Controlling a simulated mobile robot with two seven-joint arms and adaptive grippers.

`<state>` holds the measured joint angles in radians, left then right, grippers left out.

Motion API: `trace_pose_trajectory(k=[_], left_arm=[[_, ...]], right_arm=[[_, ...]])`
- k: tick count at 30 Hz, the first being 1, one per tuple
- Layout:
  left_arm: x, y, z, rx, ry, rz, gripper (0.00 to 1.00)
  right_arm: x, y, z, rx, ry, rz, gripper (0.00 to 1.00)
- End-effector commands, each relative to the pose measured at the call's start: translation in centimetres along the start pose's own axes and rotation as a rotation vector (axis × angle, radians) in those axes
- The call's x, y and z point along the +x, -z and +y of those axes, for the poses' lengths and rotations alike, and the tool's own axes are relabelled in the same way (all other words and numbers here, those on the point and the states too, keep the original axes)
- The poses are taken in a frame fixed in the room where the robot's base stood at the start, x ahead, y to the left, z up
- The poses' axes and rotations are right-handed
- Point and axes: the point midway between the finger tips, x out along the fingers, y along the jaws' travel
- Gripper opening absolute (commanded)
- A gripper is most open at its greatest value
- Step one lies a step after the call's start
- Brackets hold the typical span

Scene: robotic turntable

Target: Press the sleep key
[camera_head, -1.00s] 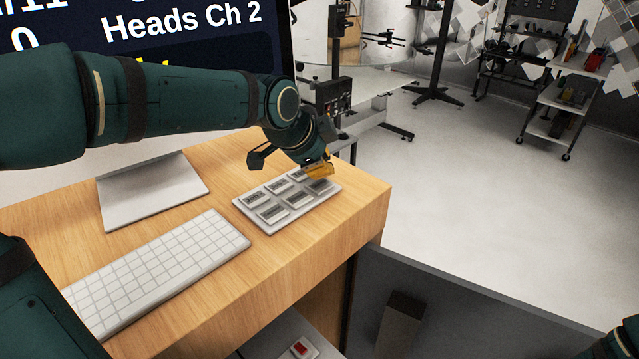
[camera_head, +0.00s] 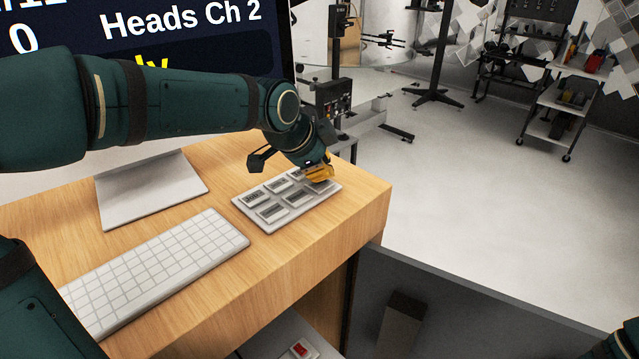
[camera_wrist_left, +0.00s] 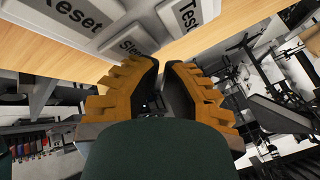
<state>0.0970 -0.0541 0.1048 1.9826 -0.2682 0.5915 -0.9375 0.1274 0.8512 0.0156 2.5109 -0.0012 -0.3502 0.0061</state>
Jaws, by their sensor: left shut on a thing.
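A light grey key pad (camera_head: 285,207) with two rows of labelled keys lies on the wooden desk. In the left wrist view the sleep key (camera_wrist_left: 128,42) is partly hidden by my fingertips, between the "Reset" key (camera_wrist_left: 75,15) and the "Test" key (camera_wrist_left: 187,14). My left gripper (camera_head: 319,174) points down at the right end of the pad, its orange fingers drawn together. In the left wrist view the fingertips (camera_wrist_left: 162,65) are at the near edge of the sleep key; the contact itself is hidden. My right gripper is out of view.
A white keyboard (camera_head: 160,270) lies left of the pad. A monitor on a grey stand (camera_head: 150,190) is behind it. The desk's right edge is close to the pad. A small box with a red switch (camera_head: 300,348) is below the desk.

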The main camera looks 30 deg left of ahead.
Motion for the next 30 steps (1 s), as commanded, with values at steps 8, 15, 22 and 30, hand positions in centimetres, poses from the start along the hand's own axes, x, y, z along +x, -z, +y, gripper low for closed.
trace_pose_trajectory(k=[8,15,22,30], left_arm=[[0.11,-0.06,0.06,0.000,0.000,0.000,0.00],[0.33,-0.18,0.18,0.000,0.000,0.000,0.00],[0.54,-0.28,0.29,0.000,0.000,0.000,0.00],[0.67,-0.36,0.37,0.000,-0.001,0.000,0.00]], right_arm=[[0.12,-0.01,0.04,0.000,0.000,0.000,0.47],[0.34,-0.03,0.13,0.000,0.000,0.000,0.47],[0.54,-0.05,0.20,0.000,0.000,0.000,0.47],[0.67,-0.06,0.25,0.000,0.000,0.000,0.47]])
